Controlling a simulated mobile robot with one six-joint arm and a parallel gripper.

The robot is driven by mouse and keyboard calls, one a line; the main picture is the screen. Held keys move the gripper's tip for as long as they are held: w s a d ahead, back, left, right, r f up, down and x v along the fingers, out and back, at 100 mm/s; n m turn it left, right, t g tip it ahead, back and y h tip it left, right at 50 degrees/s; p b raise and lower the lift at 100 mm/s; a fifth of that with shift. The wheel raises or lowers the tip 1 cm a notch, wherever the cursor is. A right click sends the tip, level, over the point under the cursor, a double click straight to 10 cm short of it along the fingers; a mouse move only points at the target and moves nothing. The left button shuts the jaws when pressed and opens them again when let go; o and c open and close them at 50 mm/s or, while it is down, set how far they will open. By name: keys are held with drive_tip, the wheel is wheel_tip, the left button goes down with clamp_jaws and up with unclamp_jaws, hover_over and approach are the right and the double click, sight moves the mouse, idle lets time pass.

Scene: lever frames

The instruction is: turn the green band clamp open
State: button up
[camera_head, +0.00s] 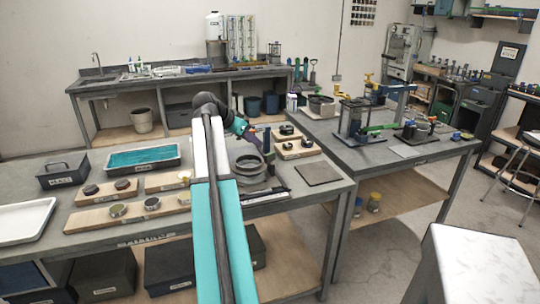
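A green lever-like bar (378,128) sticks out to the right from a dark upright frame (355,118) on the right-hand table. It may be the green band clamp, but it is too small to tell for sure. My arm reaches up from the bottom middle and bends over the left-hand table. My gripper (256,139) is small and dark at the arm's far end, above the back right part of that table. It is well to the left of the green bar and apart from it. Its fingers are too small to tell open from shut.
Dark rings (247,165), wooden boards with round parts (130,212), a teal-filled tray (143,157) and a dark square plate (319,173) lie on the left table. A blue-green press (398,90) and a dark base with round parts (416,131) stand on the right table.

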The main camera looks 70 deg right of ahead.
sight(270, 153)
drive_tip(key=shift+d+f, duration=0.1)
drive_tip(key=shift+p+x, duration=1)
drive_tip(key=shift+x, duration=5.75)
drive_tip(key=shift+c, duration=0.4)
